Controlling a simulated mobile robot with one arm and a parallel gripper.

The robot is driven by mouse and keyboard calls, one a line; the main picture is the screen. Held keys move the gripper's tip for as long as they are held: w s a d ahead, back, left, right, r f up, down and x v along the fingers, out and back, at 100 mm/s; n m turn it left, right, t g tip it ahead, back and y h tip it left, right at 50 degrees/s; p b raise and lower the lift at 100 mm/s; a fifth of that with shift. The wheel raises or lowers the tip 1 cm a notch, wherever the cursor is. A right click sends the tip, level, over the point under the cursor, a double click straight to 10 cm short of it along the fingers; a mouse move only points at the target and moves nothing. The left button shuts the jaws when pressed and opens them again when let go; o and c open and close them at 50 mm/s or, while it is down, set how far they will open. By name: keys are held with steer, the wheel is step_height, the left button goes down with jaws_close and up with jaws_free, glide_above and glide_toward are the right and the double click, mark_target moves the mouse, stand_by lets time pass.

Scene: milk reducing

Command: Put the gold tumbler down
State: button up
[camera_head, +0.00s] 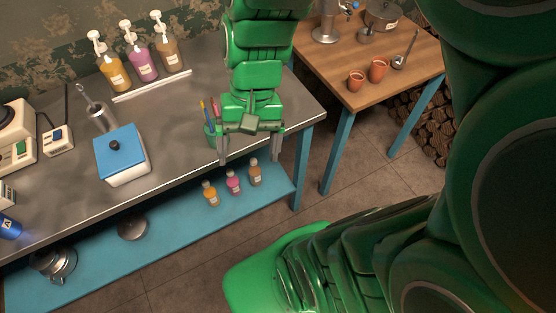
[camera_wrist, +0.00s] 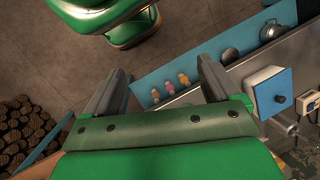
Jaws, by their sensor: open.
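My gripper (camera_head: 248,152) hangs at the front edge of the grey metal counter (camera_head: 185,148), with its fingers spread apart. In the wrist view my gripper (camera_wrist: 160,78) is open, with nothing between its fingers. I cannot make out a clearly gold tumbler in either view.
A green holder with brushes (camera_head: 211,135) stands just left of my gripper. A blue-lidded box (camera_head: 121,155) and several pump bottles (camera_head: 143,62) are on the counter. Small bottles (camera_head: 233,182) stand on the blue lower shelf (camera_head: 175,223). Floor shows between counter and wooden table.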

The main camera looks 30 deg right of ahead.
steer(key=s+d+r+n+h, duration=0.1)
steer(key=s+d+n+h, duration=0.1)
steer(key=s, duration=0.4)
steer(key=shift+d+r+n+t+h, duration=0.2)
steer(key=shift+d+n+t+h, duration=0.15)
steer(key=shift+n, duration=0.35)
stand_by(0.5)
